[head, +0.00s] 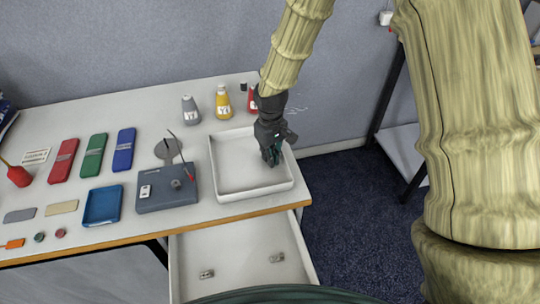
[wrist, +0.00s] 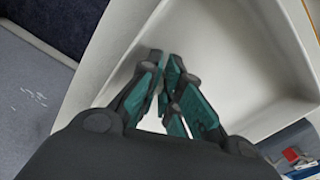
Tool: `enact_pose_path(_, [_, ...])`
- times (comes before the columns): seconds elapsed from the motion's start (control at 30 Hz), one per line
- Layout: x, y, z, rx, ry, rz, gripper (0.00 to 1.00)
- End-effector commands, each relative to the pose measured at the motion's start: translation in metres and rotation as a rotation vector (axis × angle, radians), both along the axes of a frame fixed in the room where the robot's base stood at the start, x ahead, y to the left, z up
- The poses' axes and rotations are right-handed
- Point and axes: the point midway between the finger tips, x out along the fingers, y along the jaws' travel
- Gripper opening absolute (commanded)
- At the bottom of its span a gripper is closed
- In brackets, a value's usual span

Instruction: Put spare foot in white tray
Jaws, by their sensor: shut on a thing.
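The white tray (head: 222,178) is a shallow square box with raised walls at the right end of the table; its pale floor and walls also fill much of the wrist view (wrist: 235,50). My gripper (head: 271,157) is over the right part of the tray, pointing down, with its fingertips low inside the walls. In the wrist view its teal-padded fingers (wrist: 165,62) are nearly together, shut on the spare foot. The foot is small and hidden by the fingertips, so I cannot tell its shape or whether it touches the tray floor. The rest of the tray is empty.
A grey box (head: 160,196) with a red-tipped lead stands left of the tray. Grey (head: 190,110), yellow (head: 223,103) and red (head: 252,100) bottles stand behind it. An open drawer (head: 240,255) juts out below the table's front edge.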

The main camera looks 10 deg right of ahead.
Motion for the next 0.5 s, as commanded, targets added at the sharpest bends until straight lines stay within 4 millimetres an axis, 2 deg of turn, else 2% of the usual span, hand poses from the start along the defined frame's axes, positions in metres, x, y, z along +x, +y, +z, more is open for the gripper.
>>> enact_pose_path(0.17, [-0.0002, 0.0, -0.0026, 0.0, 0.001, 0.0, 0.0])
enact_pose_path(0.2, [0.0, 0.0001, -0.0026, 0.0, 0.0, 0.0, 0.1])
enact_pose_path(0.3, [0.0, 0.0001, -0.0024, 0.0, 0.0, 0.0, 0.28])
enact_pose_path(0.5, [-0.0001, 0.0001, -0.0024, 0.0, 0.0, 0.0, 0.28])
